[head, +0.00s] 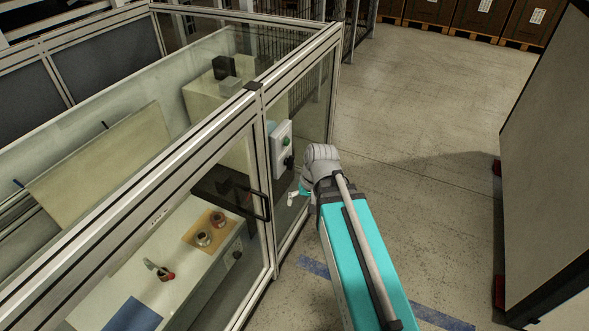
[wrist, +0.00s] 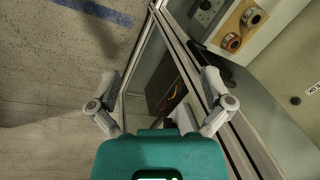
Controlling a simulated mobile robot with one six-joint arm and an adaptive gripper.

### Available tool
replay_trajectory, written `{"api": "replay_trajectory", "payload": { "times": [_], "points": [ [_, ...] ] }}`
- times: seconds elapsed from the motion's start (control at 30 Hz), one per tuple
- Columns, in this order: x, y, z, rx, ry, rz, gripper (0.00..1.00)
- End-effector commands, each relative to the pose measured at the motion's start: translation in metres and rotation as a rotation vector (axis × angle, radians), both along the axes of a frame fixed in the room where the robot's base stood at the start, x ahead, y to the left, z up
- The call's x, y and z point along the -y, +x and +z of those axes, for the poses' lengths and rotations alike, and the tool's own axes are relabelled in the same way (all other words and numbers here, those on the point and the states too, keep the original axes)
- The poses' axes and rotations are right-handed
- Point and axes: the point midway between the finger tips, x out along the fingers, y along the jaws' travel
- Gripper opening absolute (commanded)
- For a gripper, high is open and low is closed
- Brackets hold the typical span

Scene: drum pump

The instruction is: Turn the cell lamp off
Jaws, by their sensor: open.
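A light grey control box (head: 281,148) with a green round button (head: 286,142) and a black knob (head: 289,161) is mounted on the outside of the glazed cell, right of the corner post. It may be the lamp control; its labels are too small to read. My gripper (head: 293,197) is below the box, close to the cell's side panel, partly hidden by my own wrist. In the wrist view my gripper (wrist: 163,88) has its two fingers spread wide with nothing between them.
The glass door has a black handle (head: 264,206) left of my gripper. Inside, a bench carries two round fittings (head: 204,239) on a tan plate, a red-handled tool (head: 163,273) and a blue sheet (head: 133,315). Open floor (head: 420,130) lies right, bounded by a large panel (head: 550,130).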

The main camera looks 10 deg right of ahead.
Motion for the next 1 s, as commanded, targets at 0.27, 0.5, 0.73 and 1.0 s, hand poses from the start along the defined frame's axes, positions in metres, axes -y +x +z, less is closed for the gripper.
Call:
{"api": "replay_trajectory", "payload": {
  "times": [0.27, 0.5, 0.73, 1.0],
  "points": [
    [-0.002, 0.042, -0.047, 0.035, 0.276, -0.176, 1.0],
    [0.004, 0.077, -0.067, 0.059, 0.527, -0.329, 1.0],
    [0.021, 0.111, -0.079, 0.078, 0.769, -0.47, 1.0],
    [0.057, 0.147, -0.086, 0.093, 1.062, -0.623, 1.0]
  ]
}}
